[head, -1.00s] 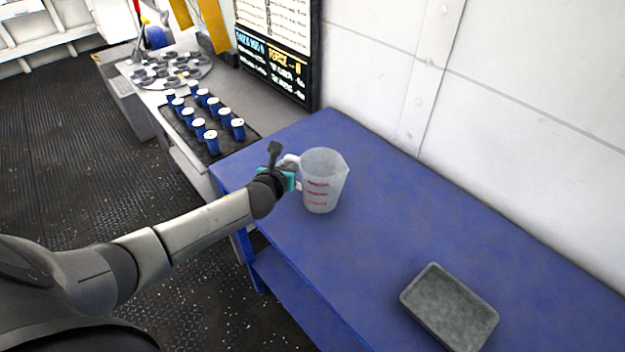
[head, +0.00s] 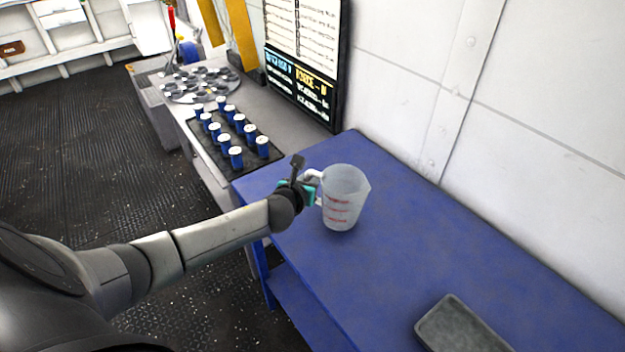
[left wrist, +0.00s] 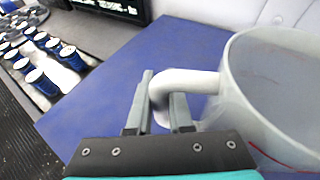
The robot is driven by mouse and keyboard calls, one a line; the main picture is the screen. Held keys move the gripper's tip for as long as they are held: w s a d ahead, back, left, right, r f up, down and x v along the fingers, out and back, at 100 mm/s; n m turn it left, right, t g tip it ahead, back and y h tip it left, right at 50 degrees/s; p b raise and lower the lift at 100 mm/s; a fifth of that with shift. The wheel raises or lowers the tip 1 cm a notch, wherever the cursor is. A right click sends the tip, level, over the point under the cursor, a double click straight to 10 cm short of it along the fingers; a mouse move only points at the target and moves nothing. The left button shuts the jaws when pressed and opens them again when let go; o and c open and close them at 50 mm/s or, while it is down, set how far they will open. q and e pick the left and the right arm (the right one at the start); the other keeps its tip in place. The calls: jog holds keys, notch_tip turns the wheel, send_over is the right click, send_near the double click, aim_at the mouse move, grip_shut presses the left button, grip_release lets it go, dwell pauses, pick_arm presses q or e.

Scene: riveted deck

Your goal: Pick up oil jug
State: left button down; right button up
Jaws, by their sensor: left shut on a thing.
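The oil jug (head: 344,197) is a translucent measuring jug with red markings and a white handle. It is upright over the blue table near its left end; I cannot tell whether its base touches the top. My left gripper (head: 314,186) is at the handle on the jug's left side. In the left wrist view the left gripper (left wrist: 160,105) is shut on the handle (left wrist: 190,82), with a finger on each side of it. The jug's body (left wrist: 275,85) fills the right of that view. My right gripper is not in view.
The blue table (head: 420,250) is clear around the jug. A grey tray (head: 462,328) lies nearer on it. Several blue canisters (head: 236,155) stand on a dark mat beyond its left end. A white wall (head: 530,120) runs along the back.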

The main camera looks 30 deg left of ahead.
pick_arm(q)
notch_tip(320, 180, up, 18)
jog(key=p, duration=0.5)
dwell(0.5)
dwell(0.3)
jog(key=c, duration=1.3)
grip_release()
grip_shut()
